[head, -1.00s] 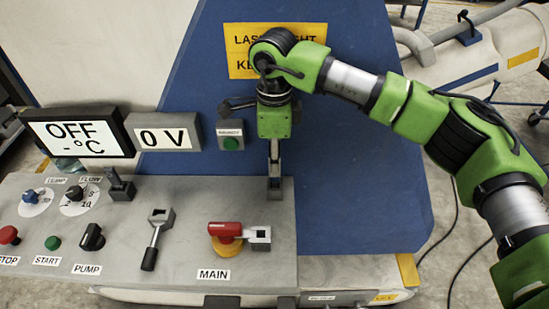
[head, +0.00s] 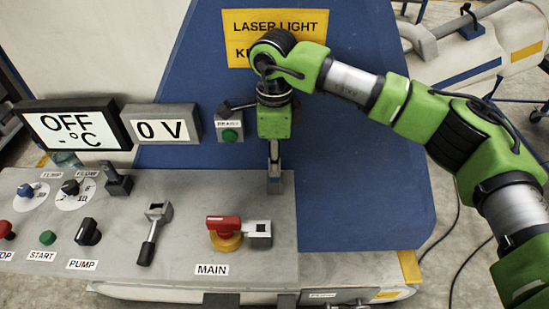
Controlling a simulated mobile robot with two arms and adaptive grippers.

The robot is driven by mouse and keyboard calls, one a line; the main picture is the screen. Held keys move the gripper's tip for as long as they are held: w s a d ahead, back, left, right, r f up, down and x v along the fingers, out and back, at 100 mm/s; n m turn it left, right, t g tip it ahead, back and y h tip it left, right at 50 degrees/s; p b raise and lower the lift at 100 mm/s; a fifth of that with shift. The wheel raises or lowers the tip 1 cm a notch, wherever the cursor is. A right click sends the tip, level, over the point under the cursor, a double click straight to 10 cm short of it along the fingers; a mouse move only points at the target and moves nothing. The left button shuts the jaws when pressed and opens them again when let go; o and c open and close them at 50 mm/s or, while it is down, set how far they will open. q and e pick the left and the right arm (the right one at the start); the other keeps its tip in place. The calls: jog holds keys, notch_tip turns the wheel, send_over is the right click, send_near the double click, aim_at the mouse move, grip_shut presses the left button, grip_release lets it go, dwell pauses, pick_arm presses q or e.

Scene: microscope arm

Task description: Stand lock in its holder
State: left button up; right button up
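My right gripper (head: 275,183) points straight down over the right end of the grey control panel. Its fingers line up one behind the other, so the gap between them is hidden, and I see no object clearly held in it. A grey block (head: 258,232) sits against the right side of the red and yellow MAIN switch (head: 224,228). My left gripper is not in view.
The control panel (head: 195,195) also carries knobs, buttons and a dark upright lever (head: 117,179). Behind it are the OFF display (head: 70,131), the 0 V display (head: 161,130) and a green button box (head: 229,128). The blue housing (head: 350,200) rises close behind my gripper.

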jog(key=o, duration=0.5)
notch_tip(320, 180, up, 12)
jog(key=shift+r, duration=0.1)
jog(key=shift+s+f, duration=0.1)
jog(key=shift+f, duration=0.1)
dwell(0.5)
